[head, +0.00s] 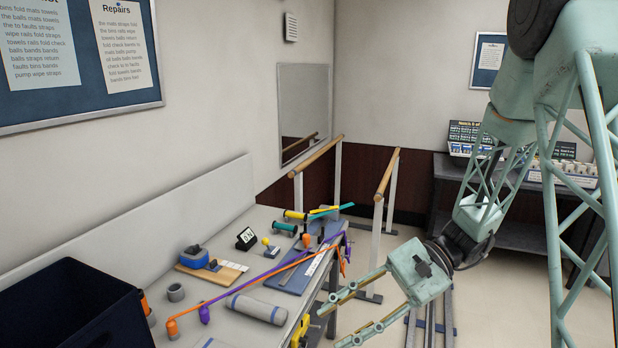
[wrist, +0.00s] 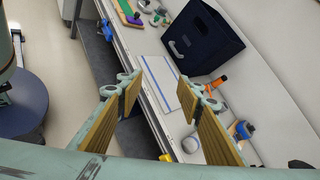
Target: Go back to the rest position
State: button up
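My gripper (head: 330,328) is at the lower middle of the head view, by the front edge of the bench (head: 225,235). Its two fingers point down and to the left and stand apart. In the wrist view my gripper (wrist: 155,85) is open, with nothing between its padded fingers. Below the gap lies a white sheet with blue lines (wrist: 165,80) on the bench top. My gripper looks clear of the bench items, though its exact height above the bench is hard to tell.
A dark bin (head: 75,310) stands on the bench. A grey roll (head: 256,309), orange and purple straps (head: 250,280), a blue mat (head: 297,277) and small dumbbells (head: 285,228) lie there too. Parallel bars (head: 385,175) stand behind. The floor (head: 480,300) at right looks mostly open.

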jog(key=s+d+r+n+t+h, duration=0.3)
jog(key=s+d+r+h, duration=0.3)
jog(key=s+r, duration=0.3)
jog(key=s+d+r+n+t+h, duration=0.4)
jog(key=s+d+r, duration=0.4)
jog(key=s, duration=0.8)
jog(key=shift+s+d+r+n+h, duration=0.15)
jog(key=shift+d+r+n+h, duration=0.2)
jog(key=shift+r+n+h, duration=0.6)
jog(key=shift+r, duration=0.15)
dwell(4.4)
